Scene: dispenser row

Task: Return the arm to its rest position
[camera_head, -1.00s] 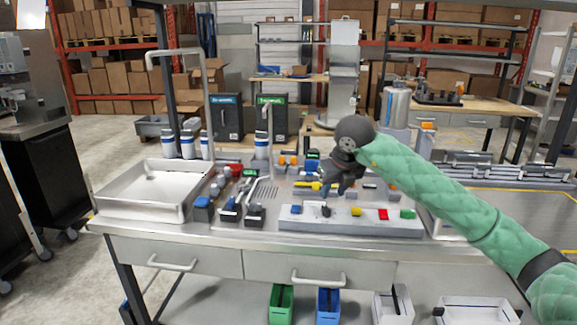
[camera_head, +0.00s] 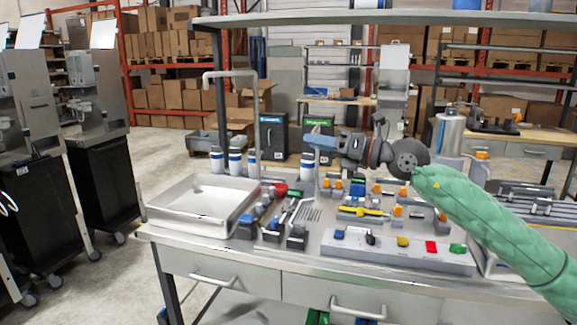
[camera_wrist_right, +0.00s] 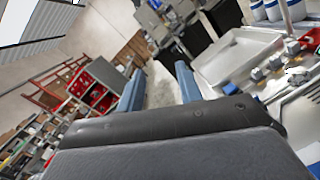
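My right arm, in a green padded sleeve (camera_head: 490,225), comes in from the right of the head view. Its gripper (camera_head: 316,142) is held above the bench and points left, with nothing in it. In the right wrist view the two blue-grey fingers of the gripper (camera_wrist_right: 158,88) stand well apart, with only background between them. My left arm and gripper are not in view.
Below the gripper is a metal workbench (camera_head: 215,252) with a tray (camera_head: 195,204), tools and a strip of coloured buttons (camera_head: 385,250). A shelf (camera_head: 400,18) crosses above. Dark wheeled cabinets (camera_head: 105,185) stand left. Bottles (camera_head: 235,160) stand at the bench's back.

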